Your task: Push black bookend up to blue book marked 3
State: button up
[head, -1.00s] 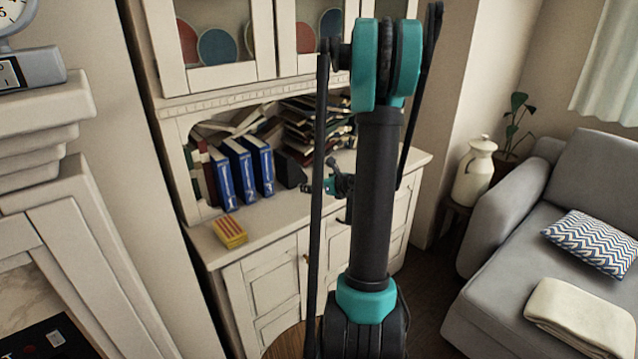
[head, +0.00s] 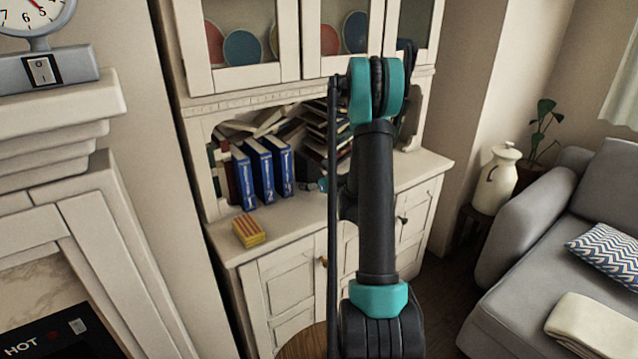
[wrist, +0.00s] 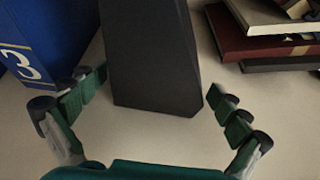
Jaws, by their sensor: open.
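The black bookend (wrist: 152,60) stands upright in the wrist view, between the two open fingers of my gripper (wrist: 155,92). The fingers are apart from it on both sides. The blue book marked 3 (wrist: 30,45) is at the left of the wrist view, with a strip of surface showing between it and the bookend at the front. In the head view the book marked 3 (head: 279,167) is the rightmost of three upright blue books. The bookend shows there as a dark shape (head: 306,172) just right of the books, partly hidden.
Stacked dark red books (wrist: 268,35) lie right of the bookend. A yellow and red box (head: 249,231) sits on the cabinet top (head: 285,222) in front of the blue books. The cabinet top's front is otherwise clear. Leaning books stand behind.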

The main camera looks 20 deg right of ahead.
jog(key=shift+w+f, duration=0.1)
jog(key=shift+w, duration=0.1)
jog(key=shift+c, duration=0.6)
jog(key=c, duration=1.8)
jog(key=shift+a, duration=0.15)
